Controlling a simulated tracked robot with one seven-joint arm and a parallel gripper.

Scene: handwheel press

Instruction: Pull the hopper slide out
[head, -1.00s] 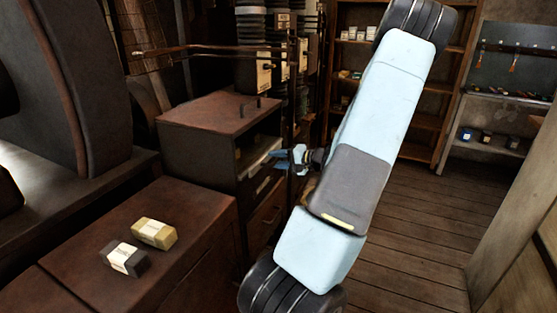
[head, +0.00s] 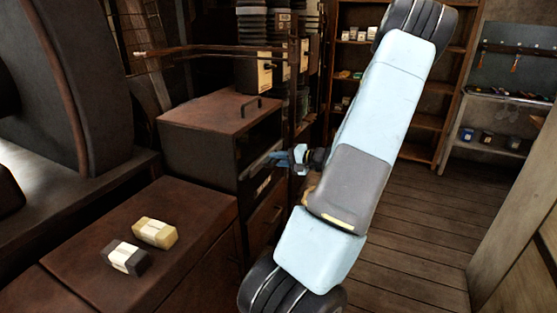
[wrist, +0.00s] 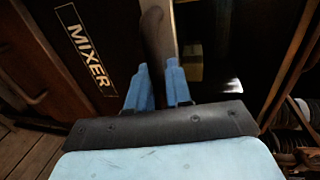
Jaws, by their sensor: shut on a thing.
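In the wrist view, the two blue fingers of my gripper (wrist: 160,92) are shut on a dark, rounded bar (wrist: 155,35), apparently the handle of the hopper slide. A pale metal strip runs beside it, and the part between the fingertips is mostly hidden. Left of it is a dark panel lettered MIXER (wrist: 85,45). In the head view my gripper (head: 268,160) is at the upper front of a brown-topped cabinet (head: 205,150). The fingers reach in from the right and cover the slide there, so how far it stands out cannot be told.
A yellowish block (head: 155,232) and a dark block (head: 124,258) lie on the low brown bench (head: 190,235) at left. A thin dark post stands close by my gripper. Shelves (head: 425,120) stand at the back. The plank floor (head: 425,235) at right is clear.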

